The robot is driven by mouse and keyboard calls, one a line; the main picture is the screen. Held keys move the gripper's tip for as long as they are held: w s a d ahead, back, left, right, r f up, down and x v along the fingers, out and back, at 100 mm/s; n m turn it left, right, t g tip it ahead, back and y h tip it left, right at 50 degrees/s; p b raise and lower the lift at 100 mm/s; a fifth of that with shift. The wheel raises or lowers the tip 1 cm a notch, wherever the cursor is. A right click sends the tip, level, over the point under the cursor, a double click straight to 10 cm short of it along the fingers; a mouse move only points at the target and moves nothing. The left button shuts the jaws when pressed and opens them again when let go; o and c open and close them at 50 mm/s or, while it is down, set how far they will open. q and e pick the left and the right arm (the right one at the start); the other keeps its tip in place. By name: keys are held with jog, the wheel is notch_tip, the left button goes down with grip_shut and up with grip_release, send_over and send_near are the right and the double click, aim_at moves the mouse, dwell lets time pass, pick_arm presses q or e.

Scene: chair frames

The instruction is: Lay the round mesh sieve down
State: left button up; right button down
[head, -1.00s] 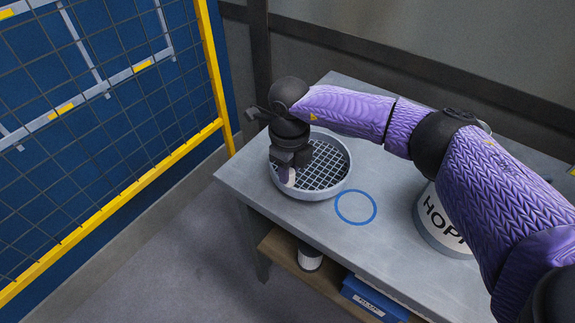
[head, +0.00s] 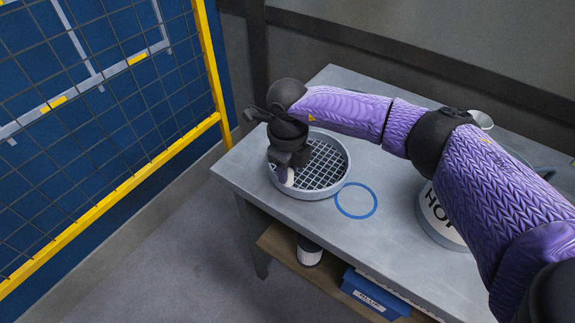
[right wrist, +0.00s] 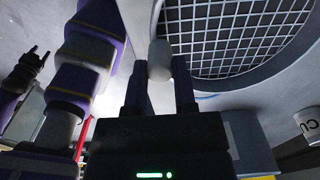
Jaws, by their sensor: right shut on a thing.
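The round mesh sieve (head: 322,168) is a grey shallow ring with a square-grid mesh, level over the left part of the grey table (head: 270,215). Its mesh also shows in the right wrist view (right wrist: 225,35). My right gripper (head: 287,172) is at the sieve's left side, shut on a pale rounded grip of it; this grip (right wrist: 159,60) shows between the fingers in the right wrist view. Whether the sieve's underside touches the table I cannot tell. A small dark two-pronged shape at the left of that view looks like my left gripper (right wrist: 36,58); its jaws are unclear.
A flat blue ring (head: 356,201) is marked on the table, right beside the sieve's rim. A white lettered bucket (head: 440,222) stands farther right, partly behind my arm. A blue box (head: 373,291) and a white can (head: 309,252) are on the lower shelf. A yellow-framed mesh fence (head: 214,70) stands left.

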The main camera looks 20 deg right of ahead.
jog(key=shift+f+b, duration=0.55)
jog(key=shift+f, duration=0.3)
jog(key=shift+c, duration=1.7)
grip_release()
notch_tip(320, 180, up, 10)
jog(key=shift+p, duration=1.1)
